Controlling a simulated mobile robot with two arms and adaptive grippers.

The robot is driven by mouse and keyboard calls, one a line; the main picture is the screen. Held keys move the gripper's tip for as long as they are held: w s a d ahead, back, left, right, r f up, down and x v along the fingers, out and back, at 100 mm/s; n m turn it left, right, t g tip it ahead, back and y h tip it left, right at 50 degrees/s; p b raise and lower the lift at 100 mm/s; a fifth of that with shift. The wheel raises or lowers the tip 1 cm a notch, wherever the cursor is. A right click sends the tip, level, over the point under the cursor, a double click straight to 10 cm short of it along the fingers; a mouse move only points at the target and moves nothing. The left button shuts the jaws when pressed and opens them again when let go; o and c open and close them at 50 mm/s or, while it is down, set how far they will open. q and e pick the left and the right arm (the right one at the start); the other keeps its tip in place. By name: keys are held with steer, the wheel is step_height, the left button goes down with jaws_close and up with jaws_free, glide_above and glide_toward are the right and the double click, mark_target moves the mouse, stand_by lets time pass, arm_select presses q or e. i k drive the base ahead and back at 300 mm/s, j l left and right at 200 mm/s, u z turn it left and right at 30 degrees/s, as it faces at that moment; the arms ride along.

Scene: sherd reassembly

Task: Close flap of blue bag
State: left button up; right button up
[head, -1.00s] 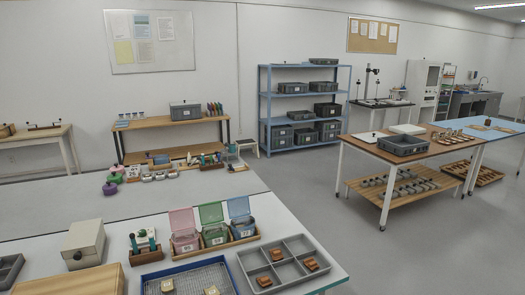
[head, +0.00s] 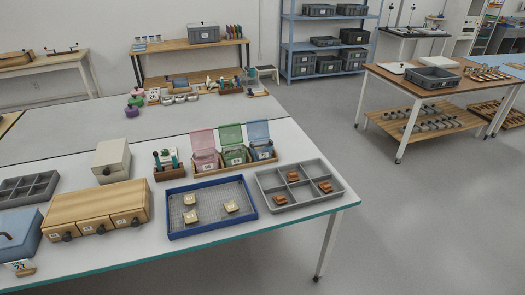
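The blue bag (head: 263,150) stands at the right end of a row of three bags in a wooden holder on the near white table. Its flap (head: 257,131) stands up, open, behind the bag's mouth. The green bag (head: 234,155) beside it and the pink bag (head: 206,160) at the left also have raised flaps. A small label shows on the front of each bag. Neither of my grippers is in view.
A grey compartment tray (head: 332,189) with several brown sherds and a blue-rimmed mesh tray (head: 172,217) with pale sherds lie in front of the bags. A wooden drawer box (head: 95,203) stands left. Open floor (head: 430,220) lies right of the table.

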mark_target(257, 129)
steer(key=i+l+z, duration=0.35)
steer(key=i+z, duration=0.4)
steer(key=i+l+z, duration=0.3)
steer(key=z, duration=0.15)
steer(key=i+l+z, duration=0.1)
steer(key=i+z, duration=0.75)
steer(key=i+j+u, duration=0.1)
steer(key=i+u, duration=0.35)
steer(key=i+l+u, duration=0.15)
steer(key=i+u, duration=0.3)
steer(key=i, duration=0.15)
steer(key=i+l+u, duration=0.4)
steer(key=i+j+u, duration=0.2)
steer(key=u, duration=0.3)
steer(key=i+u, duration=0.7)
steer(key=u, duration=0.25)
steer(key=i+l+u, duration=0.2)
steer(key=u, duration=0.25)
steer(key=i+l+u, duration=0.3)
steer(key=u, duration=0.2)
steer(key=i+l+u, duration=0.25)
steer(key=u, duration=0.2)
steer(key=i+l+u, duration=0.25)
steer(key=u, duration=0.25)
steer(key=i+l+u, duration=0.15)
steer(key=l+u, duration=0.3)
steer(key=i+l+u, duration=0.1)
steer(key=l+u, duration=0.85)
